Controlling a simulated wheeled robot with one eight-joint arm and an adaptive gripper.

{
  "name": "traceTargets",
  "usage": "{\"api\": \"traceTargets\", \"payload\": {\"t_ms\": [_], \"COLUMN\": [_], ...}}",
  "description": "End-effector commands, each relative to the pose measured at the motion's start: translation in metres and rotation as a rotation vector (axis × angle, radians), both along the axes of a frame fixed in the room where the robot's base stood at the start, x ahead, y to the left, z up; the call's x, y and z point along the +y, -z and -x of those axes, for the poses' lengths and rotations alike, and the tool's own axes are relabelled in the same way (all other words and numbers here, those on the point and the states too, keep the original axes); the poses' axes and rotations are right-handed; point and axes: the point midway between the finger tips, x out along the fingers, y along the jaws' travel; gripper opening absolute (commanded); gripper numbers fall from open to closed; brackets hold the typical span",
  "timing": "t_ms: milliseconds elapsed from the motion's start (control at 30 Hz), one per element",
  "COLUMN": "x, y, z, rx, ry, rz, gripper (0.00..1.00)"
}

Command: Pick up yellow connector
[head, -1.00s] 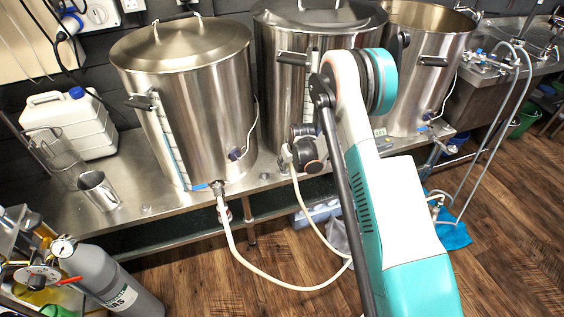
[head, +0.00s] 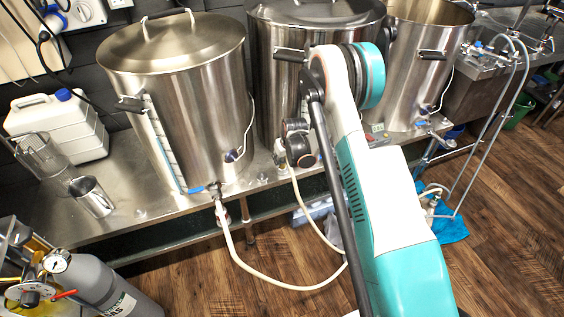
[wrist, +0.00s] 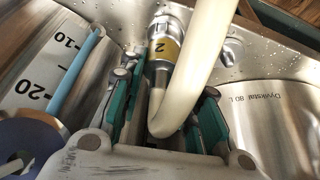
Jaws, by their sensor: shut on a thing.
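The yellow connector (wrist: 165,50) is a metal hose fitting with a yellow band marked "2", at the upper middle of the wrist view. A cream hose (wrist: 200,75) bends in front of it and hides part of it. My gripper (wrist: 171,88) has its teal fingers on either side of the fitting and is shut on it; the exact contact is partly hidden by the hose. In the head view my wrist is in front of the middle kettle (head: 270,80), and the connector and fingertips cannot be made out there.
The left kettle (head: 190,90) has a hose (head: 235,255) on its valve, hanging over the front of the steel bench (head: 130,225). A jug (head: 92,197), white canister (head: 60,125) and grey gas cylinder (head: 95,285) are at left. The wooden floor (head: 510,240) at right is mostly clear.

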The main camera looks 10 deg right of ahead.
Motion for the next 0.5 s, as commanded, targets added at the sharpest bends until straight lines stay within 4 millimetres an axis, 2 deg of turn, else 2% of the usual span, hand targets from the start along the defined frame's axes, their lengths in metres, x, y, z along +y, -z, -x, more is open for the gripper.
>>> {"api": "traceTargets", "payload": {"t_ms": [267, 500], "x": [0.003, 0.003], "y": [-0.010, -0.048], "z": [0.003, 0.003], "rx": [0.000, 0.000], "ry": [-0.001, 0.000], "rz": [0.000, 0.000], "gripper": [0.02, 0.02]}}
